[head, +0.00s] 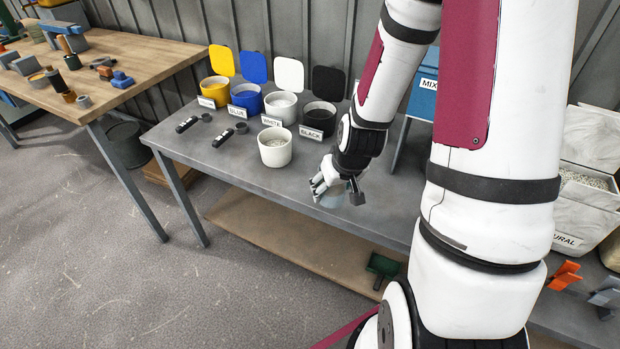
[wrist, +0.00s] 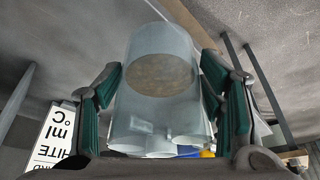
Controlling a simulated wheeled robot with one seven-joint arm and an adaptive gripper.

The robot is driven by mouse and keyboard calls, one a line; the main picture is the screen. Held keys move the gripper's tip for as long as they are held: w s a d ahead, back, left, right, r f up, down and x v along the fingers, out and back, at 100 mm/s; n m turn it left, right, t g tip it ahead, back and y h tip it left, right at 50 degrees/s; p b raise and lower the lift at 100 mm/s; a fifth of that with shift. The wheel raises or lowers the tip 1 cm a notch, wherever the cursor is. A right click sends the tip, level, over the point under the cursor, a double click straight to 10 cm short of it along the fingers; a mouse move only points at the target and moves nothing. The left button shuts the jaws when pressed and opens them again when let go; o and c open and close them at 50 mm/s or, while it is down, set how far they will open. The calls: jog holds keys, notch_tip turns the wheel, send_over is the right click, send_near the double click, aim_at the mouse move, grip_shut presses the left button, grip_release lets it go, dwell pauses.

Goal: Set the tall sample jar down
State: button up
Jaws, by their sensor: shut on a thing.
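The tall sample jar (wrist: 160,95) is a clear, bluish, translucent cylinder, with a brownish round patch showing through it in the wrist view. My gripper (wrist: 165,110) is shut on it, with a green-padded finger against each side. In the head view my gripper (head: 338,189) is low near the front edge of the grey table (head: 230,165). Only a small pale part of the jar (head: 331,201) shows there, the rest being hidden by the fingers. I cannot tell whether its base touches the table.
A white cup (head: 275,154) stands left of my gripper. Yellow, blue, white and black labelled tubs (head: 281,108) with raised lids line the back. Small dark tools (head: 225,137) lie at the left. A blue bin (head: 424,97) and a NATURAL bin (head: 585,205) are to the right.

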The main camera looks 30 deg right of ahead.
jog(key=shift+s+d+f, duration=0.15)
jog(key=shift+f, duration=0.2)
jog(key=shift+w+d, duration=0.1)
jog(key=shift+w, duration=0.1)
jog(key=w+d, duration=0.1)
jog(key=w, duration=0.4)
jog(key=w+d+f, duration=0.1)
jog(key=w, duration=0.4)
jog(key=w+d, duration=0.1)
jog(key=w, duration=0.4)
jog(key=shift+d+f+b, duration=0.2)
jog(key=shift+f+b, duration=0.1)
jog(key=shift+f, duration=1.7)
jog(key=o, duration=1.4)
jog(key=shift+s, duration=0.1)
